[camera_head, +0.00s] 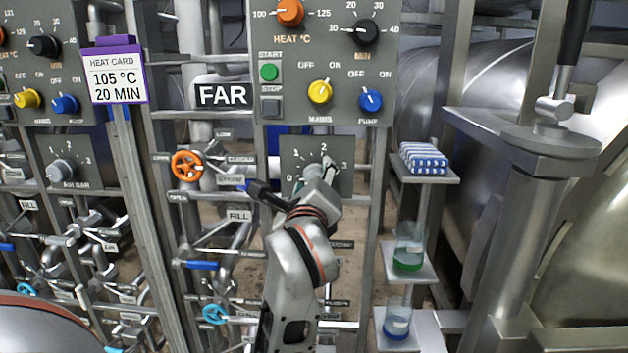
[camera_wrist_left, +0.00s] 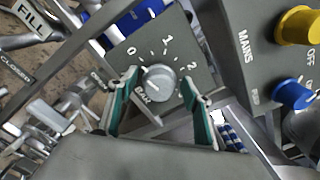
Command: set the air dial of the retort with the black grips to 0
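The air dial (camera_head: 313,172) is a grey knob on a small dark plate (camera_head: 290,150) marked 0 to 3, under the control panel with the FAR sign. In the left wrist view the knob (camera_wrist_left: 160,83) lies between the two green-padded fingers of my left gripper (camera_wrist_left: 160,105). The fingers stand apart, with a gap visible beside the knob. I cannot clearly read its pointer. In the head view my left gripper (camera_head: 320,178) partly covers the plate. A black grip (camera_head: 574,35) tops a lever at the right. My right gripper is not in view.
Above are the yellow mains knob (camera_head: 320,91) and blue pump knob (camera_head: 370,100). An orange valve wheel (camera_head: 187,165) and pipes lie left of the plate. A shelf (camera_head: 425,178) with blue-white strips stands right. Another air dial (camera_head: 61,171) is at the far left.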

